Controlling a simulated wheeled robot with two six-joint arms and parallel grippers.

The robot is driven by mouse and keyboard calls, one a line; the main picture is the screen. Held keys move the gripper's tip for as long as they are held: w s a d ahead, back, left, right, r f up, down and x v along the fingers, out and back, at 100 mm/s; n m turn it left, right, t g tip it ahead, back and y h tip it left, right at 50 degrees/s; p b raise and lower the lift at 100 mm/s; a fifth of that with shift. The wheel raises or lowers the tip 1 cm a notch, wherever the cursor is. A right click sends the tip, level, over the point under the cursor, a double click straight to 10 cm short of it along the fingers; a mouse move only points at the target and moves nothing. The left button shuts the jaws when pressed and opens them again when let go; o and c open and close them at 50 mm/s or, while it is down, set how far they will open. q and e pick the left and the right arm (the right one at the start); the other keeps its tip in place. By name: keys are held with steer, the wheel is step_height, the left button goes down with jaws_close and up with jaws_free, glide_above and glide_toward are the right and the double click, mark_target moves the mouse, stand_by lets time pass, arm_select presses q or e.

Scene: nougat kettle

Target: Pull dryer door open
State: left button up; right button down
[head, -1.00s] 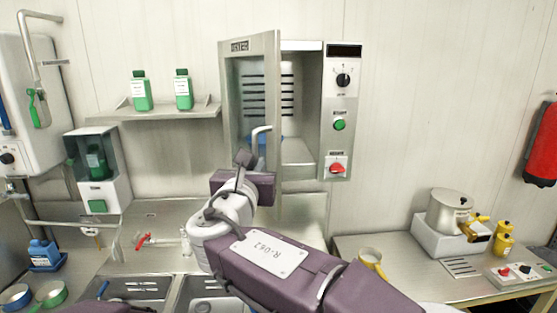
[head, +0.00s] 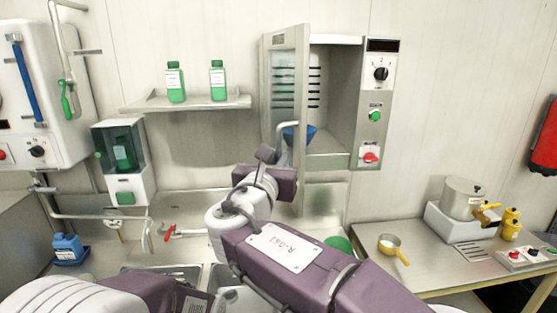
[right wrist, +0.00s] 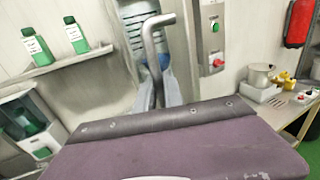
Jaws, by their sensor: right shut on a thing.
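The dryer (head: 338,142) is on the wall, and its glass door (head: 285,85) stands partly open, hinged at the left. A bent grey handle (head: 291,128) is on the free right edge of the door. My right gripper (head: 270,156) is at the lower end of the handle and is shut on it. In the right wrist view the handle (right wrist: 153,55) rises in front of the dryer, its lower end at the fingers (right wrist: 163,92). My left gripper is not in view; only part of my left arm shows at the lower left.
A shelf (head: 150,105) with green bottles is to the left. Sinks lie below. A table at the right holds a pot (head: 463,200) and a yellow-handled pan (head: 390,243).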

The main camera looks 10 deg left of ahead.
steer(key=shift+r, duration=0.3)
steer(key=c, duration=1.6)
jaws_free()
steer(key=shift+o, duration=0.7)
steer(key=shift+w+f, duration=0.1)
steer(key=shift+w+a+f, duration=0.1)
steer(key=shift+a+f, duration=0.05)
steer(key=shift+f, duration=0.05)
steer(key=s+b, duration=0.3)
steer(key=s, duration=0.6)
steer(key=shift+a, duration=0.35)
steer(key=shift+w+b, duration=0.15)
steer(key=shift+b, duration=0.15)
